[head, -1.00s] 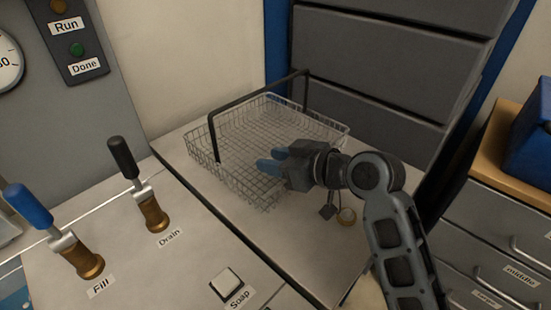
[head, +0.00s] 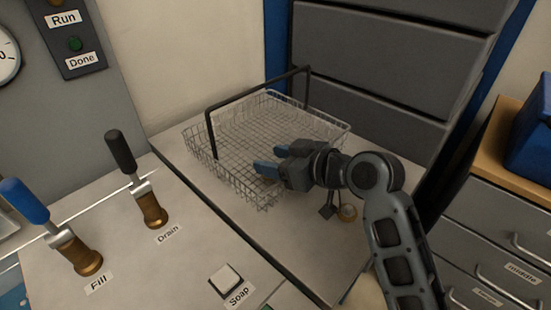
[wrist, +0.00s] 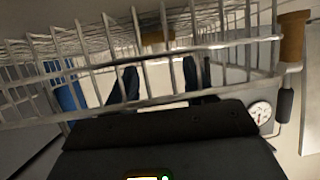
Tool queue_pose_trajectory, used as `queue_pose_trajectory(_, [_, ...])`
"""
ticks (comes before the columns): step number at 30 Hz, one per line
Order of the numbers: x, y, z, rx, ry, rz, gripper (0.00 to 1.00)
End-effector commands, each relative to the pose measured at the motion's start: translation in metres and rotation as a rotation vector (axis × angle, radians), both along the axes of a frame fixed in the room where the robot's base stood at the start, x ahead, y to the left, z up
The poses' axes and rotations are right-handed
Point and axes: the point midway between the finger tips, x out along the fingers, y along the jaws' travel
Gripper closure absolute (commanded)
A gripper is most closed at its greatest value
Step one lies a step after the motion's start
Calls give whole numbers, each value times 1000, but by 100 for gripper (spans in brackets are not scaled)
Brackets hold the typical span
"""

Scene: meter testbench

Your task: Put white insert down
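A pale wire basket (head: 237,187) with a black handle (head: 212,134) stands on the light bench top. It is the only thing I see that could be the white insert; no separate insert can be made out. My gripper (head: 273,160) is at the basket's near right side, its two blue-tipped fingers spread apart. In the wrist view the basket's wires (wrist: 120,60) cross in front of the fingers (wrist: 158,80), with a gap between them. Nothing is clearly held. Whether a finger touches the wires, I cannot tell.
The Drain lever (head: 122,152) and Fill lever (head: 27,203) stand at the left, with the Soap button (head: 225,279) in front. Grey drawers (head: 375,75) rise behind the basket. A small dark part (head: 327,210) and a brass round part (head: 347,213) show below my gripper.

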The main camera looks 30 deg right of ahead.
Motion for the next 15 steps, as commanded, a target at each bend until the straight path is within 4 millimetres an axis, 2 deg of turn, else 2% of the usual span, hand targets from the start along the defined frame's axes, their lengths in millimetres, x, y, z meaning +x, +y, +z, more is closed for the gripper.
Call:
queue_pose_trajectory(8, [-1, 1, -2, 0, 4, 3, 38])
queue_pose_trajectory(14, [0, 1, 15, -1, 3, 2, 38])
queue_pose_trajectory(15, [-5, -2, 14, -1, 3, 0, 38])
